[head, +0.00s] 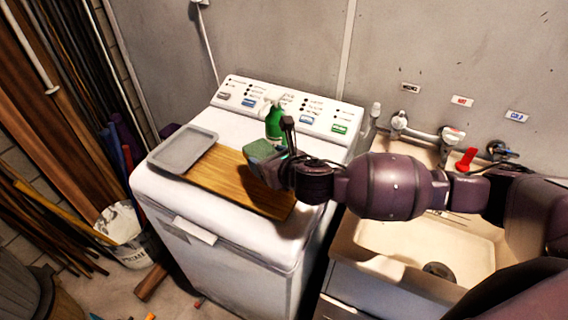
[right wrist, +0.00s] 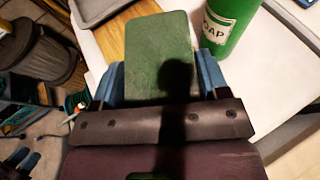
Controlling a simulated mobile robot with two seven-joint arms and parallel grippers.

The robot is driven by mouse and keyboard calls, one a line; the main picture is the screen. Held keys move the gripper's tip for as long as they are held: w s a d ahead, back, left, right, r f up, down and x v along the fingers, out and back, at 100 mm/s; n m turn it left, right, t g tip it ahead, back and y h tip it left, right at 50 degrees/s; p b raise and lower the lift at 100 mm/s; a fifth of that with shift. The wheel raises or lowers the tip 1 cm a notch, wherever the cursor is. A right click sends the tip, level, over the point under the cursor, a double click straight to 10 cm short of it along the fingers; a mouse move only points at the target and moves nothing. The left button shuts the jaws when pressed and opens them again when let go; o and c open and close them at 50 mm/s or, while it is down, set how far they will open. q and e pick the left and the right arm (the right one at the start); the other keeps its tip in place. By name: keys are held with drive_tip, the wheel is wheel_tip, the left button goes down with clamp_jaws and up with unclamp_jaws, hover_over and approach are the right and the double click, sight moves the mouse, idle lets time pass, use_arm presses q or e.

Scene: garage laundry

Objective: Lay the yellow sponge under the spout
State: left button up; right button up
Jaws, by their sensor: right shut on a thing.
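My right gripper (head: 272,160) is shut on a green sponge-like block (head: 260,150), held above the washing machine's top. In the right wrist view the green block (right wrist: 158,60) sits between the two blue fingers of the right gripper (right wrist: 160,85). Its face looks plain green; I see no yellow sponge in either view. The tap with its spout (head: 425,132) is on the wall at the right, above the beige sink (head: 375,245). The gripper and block are well to the left of it. My arm hides part of the sink. My left gripper does not show in the head view.
A wooden board (head: 220,175) and a grey tray (head: 185,148) lie on the white washing machine (head: 165,195). A green soap bottle (head: 273,122) stands close behind the block; it also shows in the right wrist view (right wrist: 225,28). The visible sink floor is clear around its drain (head: 438,271).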

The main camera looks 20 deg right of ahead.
sight(268, 148)
drive_tip(key=shift+w+r+n+g+y, duration=0.15)
drive_tip(key=shift+w+n+g+y, duration=0.2)
drive_tip(key=shift+w, duration=0.85)
drive_tip(key=shift+w+d+p, duration=0.25)
drive_tip(key=shift+w+p, duration=0.05)
drive_tip(key=shift+w, duration=0.5)
drive_tip(key=shift+f, duration=1.2)
wheel_tip(268, 148, down, 4)
drive_tip(key=b, duration=0.3)
drive_tip(key=shift+r, duration=0.25)
drive_tip(key=shift+f+b, duration=0.45)
drive_tip(key=shift+b, duration=0.15)
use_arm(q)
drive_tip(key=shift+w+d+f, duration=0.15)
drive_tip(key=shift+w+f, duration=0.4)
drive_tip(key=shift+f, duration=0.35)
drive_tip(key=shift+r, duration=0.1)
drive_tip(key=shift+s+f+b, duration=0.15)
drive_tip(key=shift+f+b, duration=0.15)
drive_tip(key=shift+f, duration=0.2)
use_arm(e)
drive_tip(key=shift+f, duration=0.6)
